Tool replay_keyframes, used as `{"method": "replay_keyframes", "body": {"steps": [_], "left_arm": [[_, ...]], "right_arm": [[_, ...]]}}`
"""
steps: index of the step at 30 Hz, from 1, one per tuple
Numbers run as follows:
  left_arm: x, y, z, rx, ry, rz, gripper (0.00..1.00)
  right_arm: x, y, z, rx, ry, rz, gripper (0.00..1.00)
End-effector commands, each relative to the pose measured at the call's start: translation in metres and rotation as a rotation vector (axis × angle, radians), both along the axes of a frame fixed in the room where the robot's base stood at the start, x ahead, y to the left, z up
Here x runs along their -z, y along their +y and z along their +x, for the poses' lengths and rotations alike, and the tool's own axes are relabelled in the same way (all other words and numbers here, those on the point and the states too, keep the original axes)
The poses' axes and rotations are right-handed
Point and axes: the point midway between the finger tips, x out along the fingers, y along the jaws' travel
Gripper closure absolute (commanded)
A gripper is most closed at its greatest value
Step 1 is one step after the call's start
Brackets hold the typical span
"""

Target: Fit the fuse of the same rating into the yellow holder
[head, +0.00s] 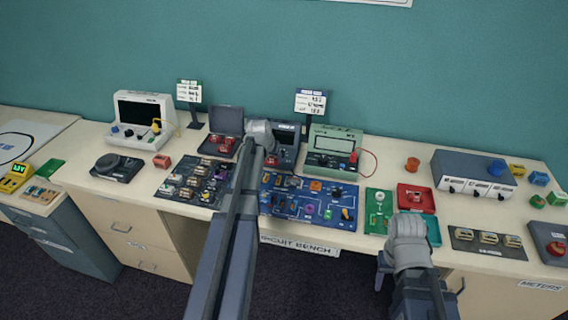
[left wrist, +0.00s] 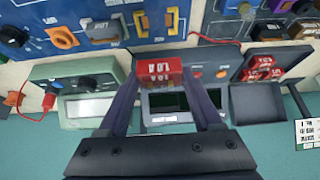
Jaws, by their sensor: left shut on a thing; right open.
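My left gripper (left wrist: 160,78) is shut on a red fuse (left wrist: 158,70) that reads 1.0 A, upside down in the left wrist view. The yellow holder (left wrist: 142,25) is on the blue circuit board (left wrist: 205,32), just beyond the fuse in that view. It shows as two yellow clips with a dark gap between them, and the fuse is apart from it. In the head view my left gripper (head: 262,140) is above the back edge of the blue board, and my arm hides part of it. My right gripper (head: 408,232) is open near the front edge at the right.
An open dark case (head: 226,120) holds more red fuses. A green meter (head: 332,140) with a red lead stands behind the board. A red tray (head: 428,190) and a green board (head: 374,222) are near my right gripper.

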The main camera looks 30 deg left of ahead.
Motion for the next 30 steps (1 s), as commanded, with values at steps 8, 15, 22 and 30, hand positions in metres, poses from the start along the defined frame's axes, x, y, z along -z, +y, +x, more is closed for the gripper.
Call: {"method": "replay_keyframes", "body": {"steps": [8,15,22,30], "left_arm": [[-0.001,0.0,-0.002,0.0,0.0,0.0,0.89],[0.009,0.0,-0.002,0.0,0.0,0.0,0.89],[0.029,0.0,-0.002,0.0,0.0,0.0,0.89],[0.055,0.0,-0.002,0.0,0.0,0.0,0.89]], "right_arm": [[0.0,0.0,0.0,0.0,0.0,0.0,0.5],[0.009,0.0,0.0,0.0,0.0,0.0,0.5],[0.029,0.0,0.0,0.001,0.0,0.0,0.5],[0.055,0.0,0.0,0.001,0.0,0.0,0.5]]}}
